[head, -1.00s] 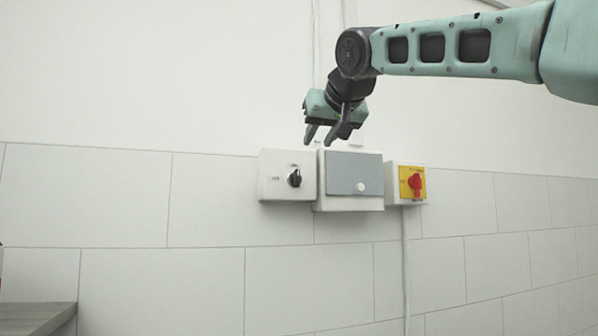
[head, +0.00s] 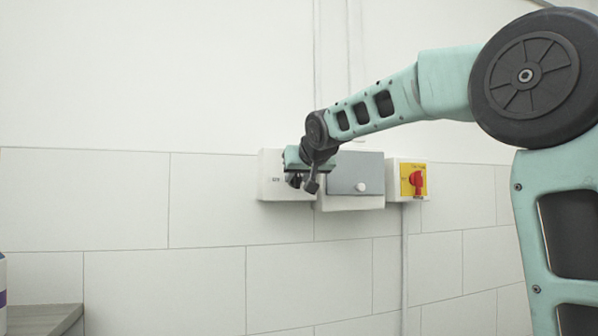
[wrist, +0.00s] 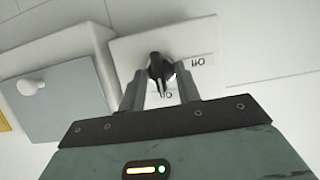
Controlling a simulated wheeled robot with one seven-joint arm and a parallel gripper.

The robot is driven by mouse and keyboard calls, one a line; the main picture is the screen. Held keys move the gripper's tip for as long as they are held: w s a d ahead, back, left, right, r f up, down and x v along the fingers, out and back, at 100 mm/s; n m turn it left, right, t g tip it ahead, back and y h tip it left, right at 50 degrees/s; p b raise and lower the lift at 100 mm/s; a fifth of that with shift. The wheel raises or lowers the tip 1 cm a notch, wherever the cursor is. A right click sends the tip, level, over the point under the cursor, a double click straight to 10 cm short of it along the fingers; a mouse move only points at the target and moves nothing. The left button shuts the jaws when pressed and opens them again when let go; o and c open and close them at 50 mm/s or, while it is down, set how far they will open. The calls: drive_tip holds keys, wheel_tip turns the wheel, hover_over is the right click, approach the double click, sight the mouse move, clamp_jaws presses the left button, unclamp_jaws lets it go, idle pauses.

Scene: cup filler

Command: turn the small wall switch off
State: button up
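The small wall switch is a white box (head: 270,178) with a black turning knob, at the left of the group of boxes. In the wrist view its black knob (wrist: 158,70) lies roughly along the direction of the "On" mark, with the "Off" mark (wrist: 197,61) to its right. My gripper (head: 302,184) is at the front of this box and hides the knob in the head view. In the wrist view my open fingers stand on both sides of the knob. I cannot tell whether either finger touches it.
A larger box with a grey cover (head: 355,173) and a light round button adjoins on the right. Beyond it is a yellow plate with a red rotary switch (head: 416,180). A counter edge (head: 45,318) shows at lower left. The tiled wall below is clear.

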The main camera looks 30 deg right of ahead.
clamp_jaws()
